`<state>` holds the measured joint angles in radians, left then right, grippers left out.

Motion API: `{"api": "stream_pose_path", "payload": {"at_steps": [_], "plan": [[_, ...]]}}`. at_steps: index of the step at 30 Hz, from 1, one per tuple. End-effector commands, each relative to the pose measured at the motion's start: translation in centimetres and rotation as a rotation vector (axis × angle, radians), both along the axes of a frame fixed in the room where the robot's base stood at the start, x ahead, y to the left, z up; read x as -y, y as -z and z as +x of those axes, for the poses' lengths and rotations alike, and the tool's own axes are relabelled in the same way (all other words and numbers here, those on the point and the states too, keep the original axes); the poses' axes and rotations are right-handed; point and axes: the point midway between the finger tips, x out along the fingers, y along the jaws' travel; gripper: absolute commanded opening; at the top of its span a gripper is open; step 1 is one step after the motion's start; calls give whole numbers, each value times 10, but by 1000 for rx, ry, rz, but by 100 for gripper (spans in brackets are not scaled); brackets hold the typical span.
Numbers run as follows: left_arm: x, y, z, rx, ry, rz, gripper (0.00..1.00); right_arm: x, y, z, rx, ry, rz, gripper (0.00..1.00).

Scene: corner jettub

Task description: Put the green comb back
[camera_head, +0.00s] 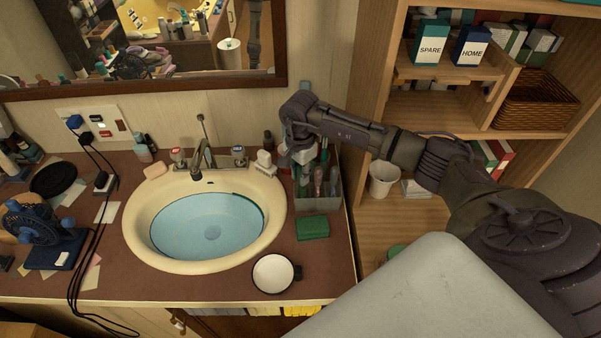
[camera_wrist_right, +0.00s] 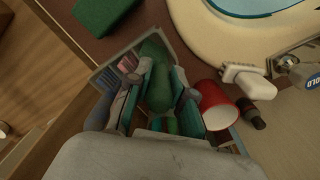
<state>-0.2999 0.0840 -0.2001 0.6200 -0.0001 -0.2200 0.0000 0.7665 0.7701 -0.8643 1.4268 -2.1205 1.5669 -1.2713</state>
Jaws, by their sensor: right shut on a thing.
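My right gripper (camera_head: 303,155) is at the back right of the counter, over the grey divided holder (camera_head: 318,203). In the right wrist view the gripper (camera_wrist_right: 158,92) points down at the holder (camera_wrist_right: 107,78). It is shut on a long green thing, which I take to be the green comb (camera_wrist_right: 154,58); no teeth can be made out. The comb is over or partly inside the holder; its lower end and depth cannot be told. Several handles stand in the holder, partly hidden by the gripper. My left gripper is not in view.
The water-filled basin (camera_head: 140,235) is left of the holder. A green sponge (camera_head: 312,228) and a mug (camera_head: 273,273) are in front. A red cup (camera_wrist_right: 214,104) and white bottle (camera_wrist_right: 247,82) stand close beside the gripper. A wooden shelf (camera_head: 430,105) is to the right.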

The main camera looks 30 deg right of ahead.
Motion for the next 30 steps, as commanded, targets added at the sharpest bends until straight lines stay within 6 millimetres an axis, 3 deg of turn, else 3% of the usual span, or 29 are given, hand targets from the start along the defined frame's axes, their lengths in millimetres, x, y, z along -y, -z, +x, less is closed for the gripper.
{"api": "stream_pose_path", "payload": {"at_steps": [12,13,17,30], "plan": [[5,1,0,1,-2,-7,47,0,13,0,1,0,-1,0],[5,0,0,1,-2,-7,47,0,12,0,1,0,-1,27],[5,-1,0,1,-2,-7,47,0,11,0,1,0,0,47],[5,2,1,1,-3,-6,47,0,1,1,5,0,1,47]]}}
